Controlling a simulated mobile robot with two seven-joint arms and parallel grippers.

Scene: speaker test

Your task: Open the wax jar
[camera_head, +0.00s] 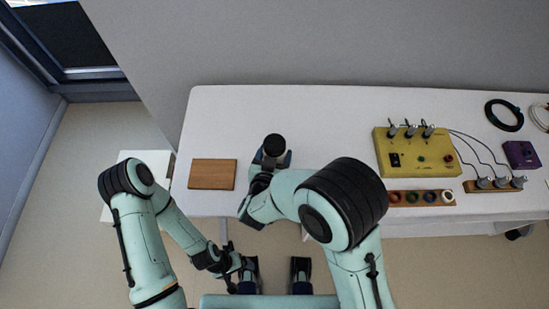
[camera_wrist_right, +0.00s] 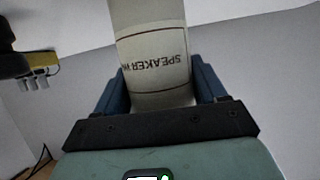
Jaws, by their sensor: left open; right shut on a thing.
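The wax jar (camera_head: 274,145) shows in the head view as a dark round top over the white table. In the right wrist view the jar (camera_wrist_right: 158,60) is a pale cylinder with a label reading "SPEAKER W…", upside down in the picture; its far end is out of frame. My right gripper (camera_wrist_right: 158,88) is shut on the jar, one blue finger on each side; it also shows in the head view (camera_head: 270,163), partly hidden by the jar's top and my wrist. My left gripper (camera_head: 234,268) is open and empty, low in the picture, in front of the table and apart from the jar.
A wooden board (camera_head: 213,174) lies left of the jar on the white table (camera_head: 330,115). A yellow box (camera_head: 417,152) with clips and wires, a wooden strip of rings (camera_head: 420,198), a purple box (camera_head: 521,154) and a black cable coil (camera_head: 504,115) are at right. The table's back middle is clear.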

